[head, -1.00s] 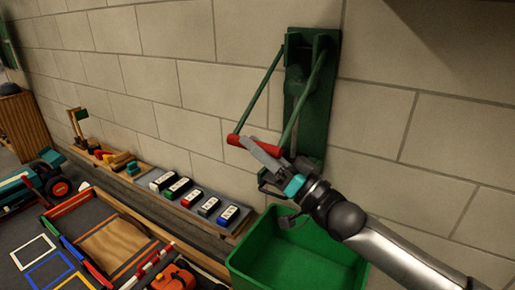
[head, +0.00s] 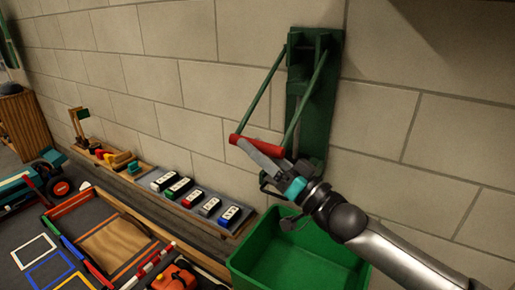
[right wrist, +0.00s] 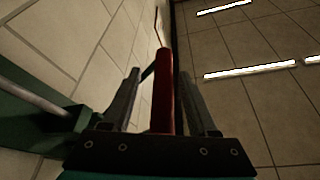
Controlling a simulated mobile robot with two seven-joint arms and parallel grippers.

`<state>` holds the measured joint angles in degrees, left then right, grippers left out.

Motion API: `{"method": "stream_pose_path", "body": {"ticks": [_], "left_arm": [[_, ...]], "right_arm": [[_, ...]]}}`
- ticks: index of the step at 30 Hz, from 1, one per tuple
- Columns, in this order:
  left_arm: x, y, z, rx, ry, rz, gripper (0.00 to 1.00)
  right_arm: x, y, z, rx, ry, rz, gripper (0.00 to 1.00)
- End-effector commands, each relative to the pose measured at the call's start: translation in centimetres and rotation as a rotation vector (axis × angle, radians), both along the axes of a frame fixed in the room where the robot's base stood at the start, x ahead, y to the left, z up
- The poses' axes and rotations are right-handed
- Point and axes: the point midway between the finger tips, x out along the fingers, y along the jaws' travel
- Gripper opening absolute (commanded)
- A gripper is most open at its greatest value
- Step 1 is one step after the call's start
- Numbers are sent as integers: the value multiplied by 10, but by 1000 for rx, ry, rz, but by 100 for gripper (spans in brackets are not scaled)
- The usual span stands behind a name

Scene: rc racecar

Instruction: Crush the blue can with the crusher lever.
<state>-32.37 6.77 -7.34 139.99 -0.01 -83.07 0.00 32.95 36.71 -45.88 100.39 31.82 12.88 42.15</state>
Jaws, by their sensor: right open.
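The green can crusher (head: 316,110) is mounted on the block wall. Its two green lever arms slope down and outward to a red handle bar (head: 242,140). My right gripper (head: 262,153) is at this handle, reaching in from the lower right. In the right wrist view the red handle (right wrist: 163,90) lies between the two spread fingers of the right gripper (right wrist: 162,105), with gaps visible on both sides. The blue can cannot be made out in any view. My left gripper is not in view.
A green bin (head: 300,254) stands below the crusher. A ledge along the wall carries a grey tray (head: 208,203) with several small labelled blocks. Toy vehicles and a wooden-framed sand box (head: 115,240) lie at the lower left. The wall left of the crusher is clear.

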Motion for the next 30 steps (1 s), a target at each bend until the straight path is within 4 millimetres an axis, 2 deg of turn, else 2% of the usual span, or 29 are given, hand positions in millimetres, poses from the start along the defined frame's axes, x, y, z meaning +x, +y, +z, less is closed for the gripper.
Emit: {"method": "stream_pose_path", "body": {"ticks": [8, 21, 30], "left_arm": [[1, 0, 2, 0, -2, 0, 92], [0, -1, -49, 9, 75, -4, 92], [-5, 0, -75, 14, 109, -4, 92]], "right_arm": [[-4, -6, -1, -1, -1, -2, 59], [-54, -58, -28, -4, 3, -1, 59], [-86, -92, -46, -2, 2, -1, 59]]}}
